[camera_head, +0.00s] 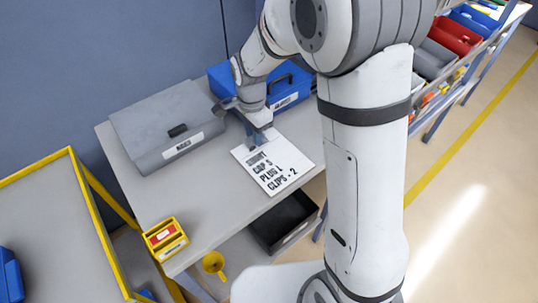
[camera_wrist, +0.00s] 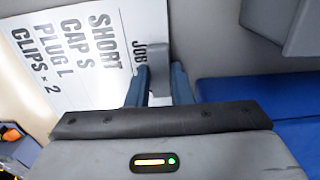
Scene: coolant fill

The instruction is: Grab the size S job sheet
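The job sheet (camera_head: 272,165) is a white board lying flat on the grey bench. It reads "SHORT, CAP S, PLUG L, CLIPS × 2" in black. In the wrist view the sheet (camera_wrist: 75,50) also shows the word "JOB" near a small grey tab (camera_wrist: 158,58) at its edge. My gripper (camera_head: 257,142) is low over the sheet's far edge. In the wrist view the two blue fingers of my gripper (camera_wrist: 160,82) stand on either side of the grey tab. I cannot tell whether they press on it.
A grey case (camera_head: 165,125) and a blue toolbox (camera_head: 288,88) stand behind the sheet. A small yellow bin (camera_head: 166,240) sits at the bench's front left corner. A black tray (camera_head: 285,222) is below the bench. A rack with coloured bins (camera_head: 455,35) stands at the right.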

